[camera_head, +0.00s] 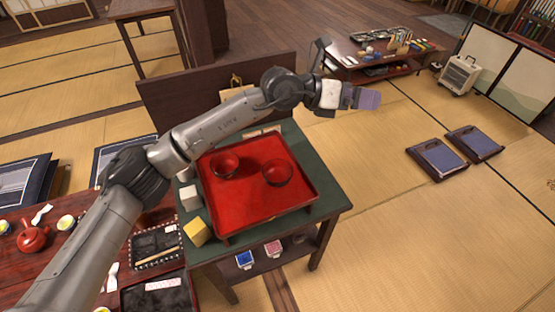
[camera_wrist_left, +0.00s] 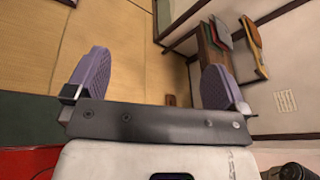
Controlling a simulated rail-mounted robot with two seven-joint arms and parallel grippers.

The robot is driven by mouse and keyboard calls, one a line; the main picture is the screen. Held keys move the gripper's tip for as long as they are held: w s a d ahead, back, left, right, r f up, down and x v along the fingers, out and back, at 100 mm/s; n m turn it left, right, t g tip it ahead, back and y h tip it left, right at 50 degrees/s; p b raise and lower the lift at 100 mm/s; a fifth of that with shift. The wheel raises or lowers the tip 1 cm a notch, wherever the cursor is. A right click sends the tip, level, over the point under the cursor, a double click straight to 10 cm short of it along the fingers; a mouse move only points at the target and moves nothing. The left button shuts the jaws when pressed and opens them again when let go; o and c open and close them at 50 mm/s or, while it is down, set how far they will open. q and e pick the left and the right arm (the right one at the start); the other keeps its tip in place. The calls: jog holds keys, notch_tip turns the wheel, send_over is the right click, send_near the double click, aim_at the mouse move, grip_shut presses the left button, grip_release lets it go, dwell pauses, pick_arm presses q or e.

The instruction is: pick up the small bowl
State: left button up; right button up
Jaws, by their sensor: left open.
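Two small dark-red bowls stand on a red tray on a green-topped table. One bowl (camera_head: 225,165) is at the left of the tray (camera_head: 240,218), and the other bowl (camera_head: 277,173) is right of it. I cannot tell which is the small bowl. My left gripper (camera_head: 368,98) is beyond the table's right edge, away from both bowls. In the left wrist view its two purple fingers (camera_wrist_left: 155,85) are wide apart with nothing between them. My right gripper is in neither view.
Blocks, one yellow (camera_head: 197,231) and one white (camera_head: 190,197), stand left of the tray. A low red table (camera_head: 20,260) holds a teapot (camera_head: 33,237) and dishes. Two cushions (camera_head: 437,158) lie on the tatami at right.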

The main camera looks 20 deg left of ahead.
pick_arm(q)
jog(key=a+f+g+y, duration=0.3)
jog(key=a+f+y, duration=0.4)
jog(key=f, duration=0.3)
jog(key=n+g+y+b, duration=0.1)
jog(key=g+y+b, duration=0.1)
jog(key=g+y, duration=0.35)
send_over(278, 178)
jog(key=shift+t+y, duration=0.35)
jog(key=shift+y, duration=0.1)
jog(key=f, duration=1.2)
jog(key=shift+a+f, duration=0.2)
jog(key=shift+f, duration=0.05)
jog(key=shift+d+f+b, duration=0.15)
jog(key=shift+f+b, duration=0.6)
jog(key=shift+f, duration=1.9)
jog(key=shift+n, duration=0.3)
jog(key=shift+c, duration=0.3)
jog(key=shift+r, duration=0.1)
jog(key=c, duration=0.6)
